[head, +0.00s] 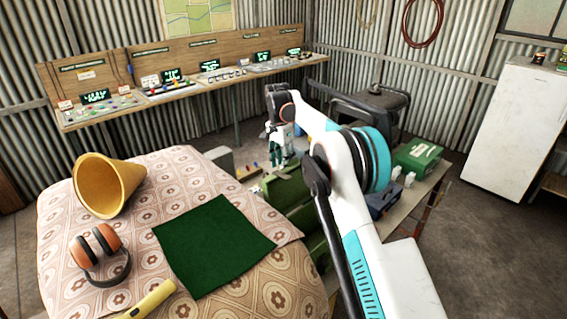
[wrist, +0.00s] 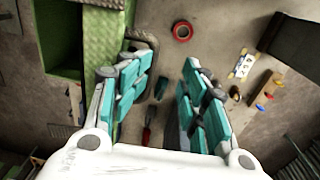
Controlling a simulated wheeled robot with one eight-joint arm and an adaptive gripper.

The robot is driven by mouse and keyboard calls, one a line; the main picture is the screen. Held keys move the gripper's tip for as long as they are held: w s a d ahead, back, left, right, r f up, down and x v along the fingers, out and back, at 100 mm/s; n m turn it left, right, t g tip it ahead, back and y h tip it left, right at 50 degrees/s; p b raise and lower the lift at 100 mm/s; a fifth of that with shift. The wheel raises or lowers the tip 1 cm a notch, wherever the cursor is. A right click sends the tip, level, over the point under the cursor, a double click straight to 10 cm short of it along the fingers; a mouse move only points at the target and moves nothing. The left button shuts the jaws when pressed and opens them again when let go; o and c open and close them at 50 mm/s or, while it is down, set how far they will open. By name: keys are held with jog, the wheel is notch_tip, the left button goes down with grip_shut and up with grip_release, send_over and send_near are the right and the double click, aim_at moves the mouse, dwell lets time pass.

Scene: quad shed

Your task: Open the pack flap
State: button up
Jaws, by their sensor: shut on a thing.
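The green pack (head: 290,192) stands on the bench just beyond the cloth-covered table, partly behind my arm. In the wrist view the bright green inside of the pack (wrist: 62,45) shows at the upper left. The olive, textured pack flap (wrist: 103,38) stands beside that opening, and its lower part passes behind my left-hand finger. My gripper (head: 279,158) is at the top of the pack.
A red tape ring (wrist: 182,31) and small tools lie on the bench below. A green box (head: 417,155) stands at the right. A yellow cone (head: 105,185), orange ear defenders (head: 98,245) and a dark green cloth (head: 213,246) lie on the near table.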

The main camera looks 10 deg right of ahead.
notch_tip(320, 180, up, 12)
jog(key=shift+a, duration=0.15)
jog(key=shift+r, duration=0.15)
dwell(0.3)
jog(key=s+d+r+n+t+b, duration=0.35)
jog(key=s+r+b, duration=0.2)
jog(key=s, duration=0.55)
jog(key=s+d+n+b, duration=0.2)
jog(key=s+d+b, duration=0.1)
jog(key=s, duration=1)
jog(key=s+d+f+n+t+b, duration=0.2)
jog(key=s+f+b, duration=0.1)
jog(key=s+f, duration=0.7)
jog(key=s+d+f+n+t+b, duration=0.1)
jog(key=s+f+n+t+b, duration=0.1)
jog(key=s+f, duration=0.9)
jog(key=s+n+b, duration=0.1)
jog(key=s+b, duration=0.1)
jog(key=s, duration=0.2)
jog(key=shift+d+f, duration=0.2)
jog(key=shift+d, duration=0.15)
